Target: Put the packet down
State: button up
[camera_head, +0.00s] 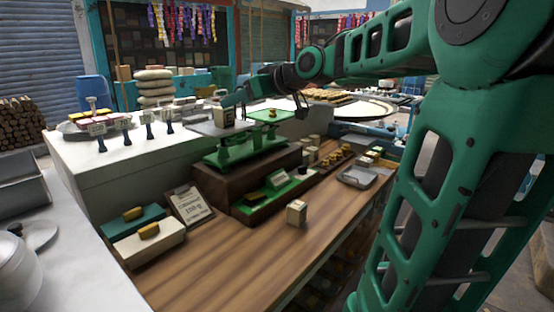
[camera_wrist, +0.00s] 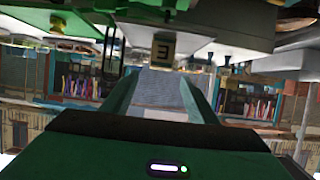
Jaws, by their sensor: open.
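A small tan packet (camera_head: 224,117) with a dark mark on its face stands upright on the left grey pan (camera_head: 203,130) of a green balance scale (camera_head: 240,150). My gripper (camera_head: 233,102) is at this packet, reaching in from the right and behind. The wrist view is upside down. There the packet (camera_wrist: 163,48) stands just beyond the fingertips of my gripper (camera_wrist: 163,72), in line with the gap between them. The fingers are apart with nothing held between them. Whether a finger touches the packet cannot be told.
The scale stands on a brown wooden box (camera_head: 262,200). Another small packet (camera_head: 297,213) stands on the wooden counter (camera_head: 220,265). A price sign (camera_head: 190,204) and two boxes (camera_head: 148,243) are at the left. The scale's right green pan (camera_head: 270,116) holds a small weight.

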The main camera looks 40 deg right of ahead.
jog(key=s+d+f+m+g+h, duration=0.1)
jog(key=s+f+m+g+h, duration=0.4)
jog(key=s+f, duration=1.35)
jog(key=s+f+m+g+y, duration=0.1)
jog(key=s+f+g, duration=0.3)
jog(key=s, duration=0.4)
jog(key=s+a+f+m+g+y, duration=0.1)
jog(key=s+f+g, duration=0.3)
jog(key=s, duration=0.5)
notch_tip(320, 180, down, 2)
jog(key=shift+a+m+y, duration=0.25)
jog(key=shift+m+y, duration=0.05)
jog(key=shift+m, duration=0.5)
jog(key=shift+w+f, duration=0.25)
jog(key=shift+w, duration=0.35)
jog(key=shift+o, duration=0.4)
